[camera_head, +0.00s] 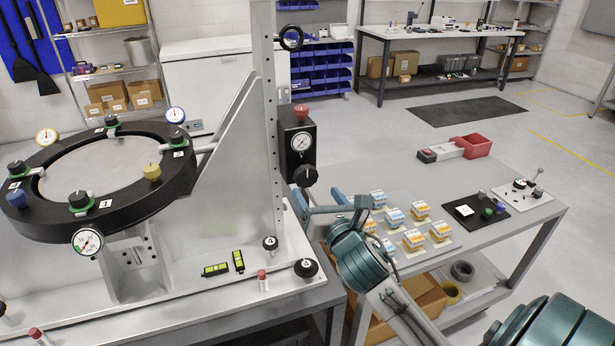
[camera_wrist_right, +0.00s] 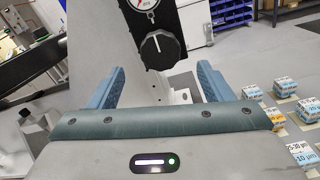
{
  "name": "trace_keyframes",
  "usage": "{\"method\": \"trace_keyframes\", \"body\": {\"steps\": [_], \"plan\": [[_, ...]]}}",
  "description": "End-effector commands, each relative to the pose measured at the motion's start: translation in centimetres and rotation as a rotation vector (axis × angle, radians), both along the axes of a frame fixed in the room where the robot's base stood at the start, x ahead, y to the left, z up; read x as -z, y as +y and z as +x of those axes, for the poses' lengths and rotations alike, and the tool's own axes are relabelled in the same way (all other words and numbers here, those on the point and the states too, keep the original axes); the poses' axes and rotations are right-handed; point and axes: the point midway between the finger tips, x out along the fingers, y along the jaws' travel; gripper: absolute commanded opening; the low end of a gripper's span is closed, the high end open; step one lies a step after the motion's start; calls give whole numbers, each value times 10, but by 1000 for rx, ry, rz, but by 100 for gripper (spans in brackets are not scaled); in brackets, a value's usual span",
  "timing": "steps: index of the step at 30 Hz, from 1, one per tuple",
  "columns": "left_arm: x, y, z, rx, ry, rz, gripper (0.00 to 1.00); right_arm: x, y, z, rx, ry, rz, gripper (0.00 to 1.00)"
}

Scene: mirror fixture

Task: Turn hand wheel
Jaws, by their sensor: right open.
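A black knob (camera_head: 305,176) with a light pointer line sits below a round gauge on a black block (camera_head: 299,143) fixed to the upright plate. The knob looks like the hand wheel, and it also shows in the right wrist view (camera_wrist_right: 161,50). My right gripper (camera_head: 318,197) is open and empty, just below and in front of the knob. In the right wrist view its two blue fingers (camera_wrist_right: 158,76) stand wide apart, with the knob above the gap between them. The fingers do not appear to touch it. My left gripper is not in view.
A black ring fixture (camera_head: 110,216) with dial gauges and clamps stands at left. A side table (camera_head: 400,178) holds several small boxes (camera_head: 393,217), a red bin (camera_head: 476,146) and a black plate with knobs. Smaller knobs (camera_head: 306,267) stand on the fixture base.

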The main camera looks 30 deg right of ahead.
Motion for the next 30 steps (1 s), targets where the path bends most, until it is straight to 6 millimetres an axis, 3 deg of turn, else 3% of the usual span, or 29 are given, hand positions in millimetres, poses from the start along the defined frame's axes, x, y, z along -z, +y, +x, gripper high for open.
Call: {"method": "trace_keyframes", "body": {"steps": [3,10,23,30], "plan": [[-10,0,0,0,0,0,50,-3,-6,24,2,0,1,73],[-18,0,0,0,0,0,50,-2,-14,57,1,2,2,73],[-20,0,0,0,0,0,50,1,-16,68,0,1,2,73],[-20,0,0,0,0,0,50,1,-16,68,0,1,2,29]]}}
